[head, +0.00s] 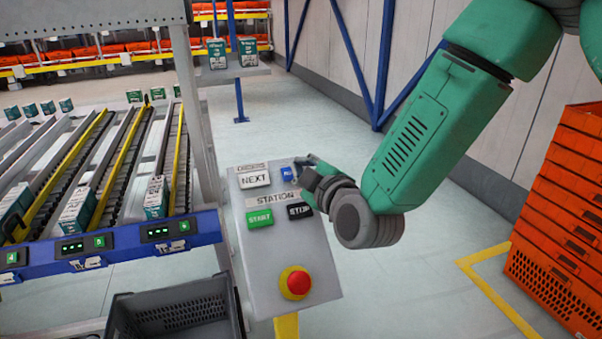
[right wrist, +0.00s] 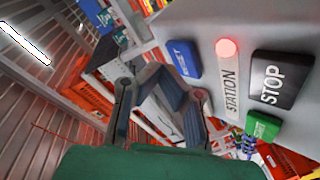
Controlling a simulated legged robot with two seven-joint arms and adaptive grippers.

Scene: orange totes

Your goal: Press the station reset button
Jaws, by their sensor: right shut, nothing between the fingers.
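The reset button is the blue button (head: 287,173) at the top right of the grey control panel (head: 262,282); my gripper's fingers partly cover it in the head view. In the right wrist view the blue button (right wrist: 184,58) shows its "RESET" lettering. My right gripper (head: 303,170) is shut and empty, with its fingertips beside the button. In the right wrist view the fingers (right wrist: 160,76) point toward the panel, just left of and below the button. I cannot tell whether they touch it. My left gripper is not in view.
A white NEXT button (head: 255,179), green START button (head: 260,218), black STOP button (head: 300,211) and red emergency button (head: 298,282) share the panel. A grey tote (head: 172,308) and roller lanes lie left. Stacked orange totes (head: 562,215) stand right; open floor lies between.

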